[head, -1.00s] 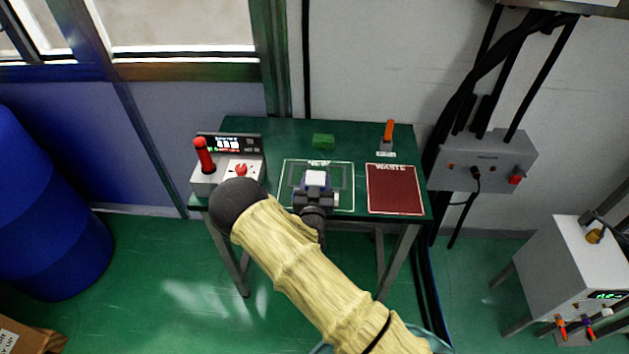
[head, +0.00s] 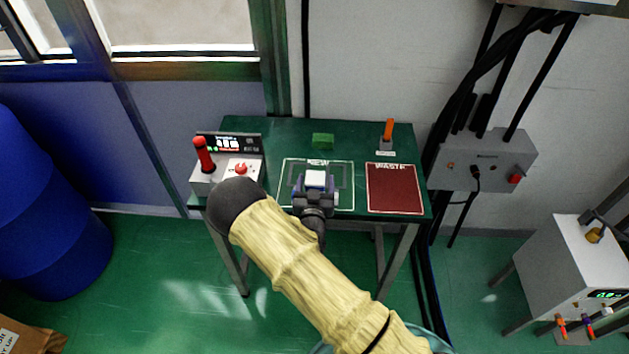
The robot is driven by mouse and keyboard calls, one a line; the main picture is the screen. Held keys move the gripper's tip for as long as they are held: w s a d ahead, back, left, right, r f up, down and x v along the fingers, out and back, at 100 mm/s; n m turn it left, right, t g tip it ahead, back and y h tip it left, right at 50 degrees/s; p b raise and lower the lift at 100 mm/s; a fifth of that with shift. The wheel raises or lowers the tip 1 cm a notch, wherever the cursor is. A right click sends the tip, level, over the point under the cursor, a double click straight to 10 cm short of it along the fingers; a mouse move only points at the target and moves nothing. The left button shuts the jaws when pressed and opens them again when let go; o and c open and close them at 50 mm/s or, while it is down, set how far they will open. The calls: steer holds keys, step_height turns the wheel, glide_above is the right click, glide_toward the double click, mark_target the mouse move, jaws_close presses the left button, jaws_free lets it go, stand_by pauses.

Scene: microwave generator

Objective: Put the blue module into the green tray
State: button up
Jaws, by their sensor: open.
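The blue module (head: 315,178), with a pale top and blue sides, is at the middle of the green tray (head: 346,203), the outlined area marked "NEW" on the table. My gripper (head: 315,186) is open, right at the module's near side. Its fingers appear to lie on either side of the module, and the gripper hides the module's lower part. I cannot tell whether the module rests fully on the tray floor.
A red area (head: 394,189) marked "WASTE" lies right of the tray. A control box (head: 228,165) with a red lever stands left. A blue barrel (head: 45,205) is far left.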

steer(key=s+b, duration=0.2)
steer(key=s, duration=0.9)
steer(key=shift+a, duration=0.25)
